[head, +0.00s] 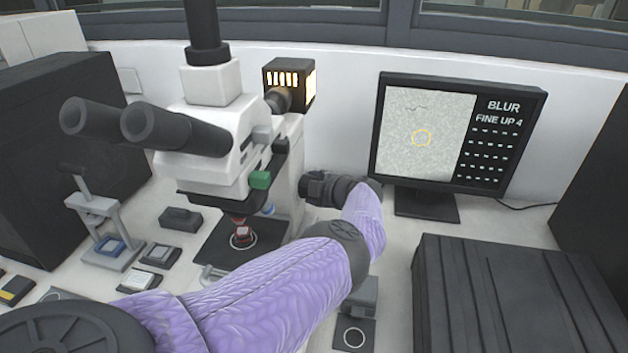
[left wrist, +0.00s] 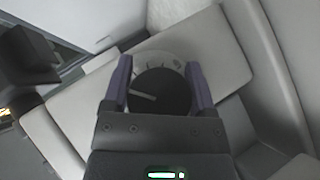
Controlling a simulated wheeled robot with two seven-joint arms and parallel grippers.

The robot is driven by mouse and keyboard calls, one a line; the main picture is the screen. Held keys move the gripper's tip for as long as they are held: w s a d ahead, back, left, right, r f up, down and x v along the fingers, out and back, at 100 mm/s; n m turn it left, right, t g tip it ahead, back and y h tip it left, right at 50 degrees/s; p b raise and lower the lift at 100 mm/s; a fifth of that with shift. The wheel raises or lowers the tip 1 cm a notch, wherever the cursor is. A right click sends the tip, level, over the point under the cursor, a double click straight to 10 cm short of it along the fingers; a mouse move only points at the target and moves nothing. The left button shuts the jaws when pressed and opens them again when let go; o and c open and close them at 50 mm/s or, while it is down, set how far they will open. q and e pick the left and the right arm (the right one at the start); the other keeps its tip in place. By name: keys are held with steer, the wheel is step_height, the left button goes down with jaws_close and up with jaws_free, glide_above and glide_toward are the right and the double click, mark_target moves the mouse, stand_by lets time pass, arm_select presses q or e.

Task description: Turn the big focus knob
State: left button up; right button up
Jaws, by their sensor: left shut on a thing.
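The microscope (head: 215,135) is white with black eyepieces and stands at the back left in the head view. My left gripper (head: 308,186) reaches the right side of its body, with my purple-sleeved arm crossing in front. In the left wrist view, the big focus knob (left wrist: 162,94) is a dark round disc with a pale pointer line, in front of a grey marked dial. The two purple fingers of my left gripper (left wrist: 158,72) are shut on the knob, one on each side. In the head view the knob is hidden. My right gripper is not in view.
A monitor (head: 450,135) on the right reads "BLUR" and "FINE UP 4", beside a grainy picture with a yellow circle. A black ribbed case (head: 510,290) fills the right front. A small press (head: 105,225) and several small trays lie at the left.

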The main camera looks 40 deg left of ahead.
arm_select(q)
steer(key=shift+f+m+g+h+b, duration=0.3)
steer(key=shift+m+g+h+b, duration=0.1)
steer(key=shift+g+b, duration=0.1)
steer(key=m+g+h+b, duration=0.1)
steer(key=b, duration=0.2)
steer(key=shift+s+f, duration=0.15)
steer(key=shift+f, duration=0.05)
steer(key=shift+d+r+g+h+b, duration=0.25)
steer(key=shift+g+b, duration=0.25)
steer(key=shift+b, duration=0.4)
steer(key=shift+a, duration=0.1)
steer(key=o, duration=1.2)
steer(key=shift+c, duration=0.2)
steer(key=shift+r+p, duration=0.3)
steer(key=shift+p, duration=0.05)
steer(key=p+v, duration=0.5)
steer(key=v, duration=0.4)
steer(key=shift+d, duration=0.35)
